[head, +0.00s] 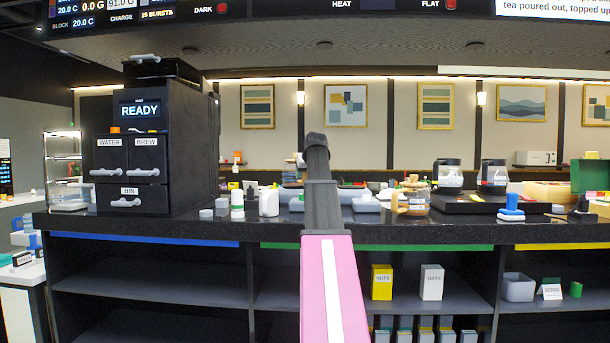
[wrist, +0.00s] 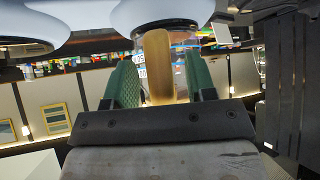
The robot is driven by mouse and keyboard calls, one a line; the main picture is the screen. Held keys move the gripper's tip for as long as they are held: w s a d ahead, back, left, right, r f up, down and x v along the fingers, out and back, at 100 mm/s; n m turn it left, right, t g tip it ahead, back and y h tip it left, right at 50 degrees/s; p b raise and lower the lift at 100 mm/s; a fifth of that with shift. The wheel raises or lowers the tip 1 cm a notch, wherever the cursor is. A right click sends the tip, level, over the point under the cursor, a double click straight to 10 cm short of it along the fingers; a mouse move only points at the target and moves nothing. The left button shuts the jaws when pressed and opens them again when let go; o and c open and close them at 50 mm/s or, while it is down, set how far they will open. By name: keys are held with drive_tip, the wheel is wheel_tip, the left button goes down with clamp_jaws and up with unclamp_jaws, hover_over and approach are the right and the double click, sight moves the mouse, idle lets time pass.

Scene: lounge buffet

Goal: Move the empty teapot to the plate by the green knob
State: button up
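In the wrist view my gripper (wrist: 160,66) has its two green finger pads apart, one on each side of a tan curved handle (wrist: 158,68). A gap shows between the handle and the right pad. The handle is next to a white rounded body (wrist: 170,10), probably a teapot. A second white rounded body (wrist: 25,32) is at the upper left. In the head view my raised arm hides the gripper. I cannot make out a green knob or which pot is empty.
A black machine (head: 205,150) marked READY stands on the counter (head: 235,228) at left. White containers, including one (head: 269,203), stand between it and my arm. An amber jug (head: 415,201) is right of my arm. A green box (head: 590,176) is at far right.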

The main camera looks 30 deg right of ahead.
drive_tip(key=v, duration=1.2)
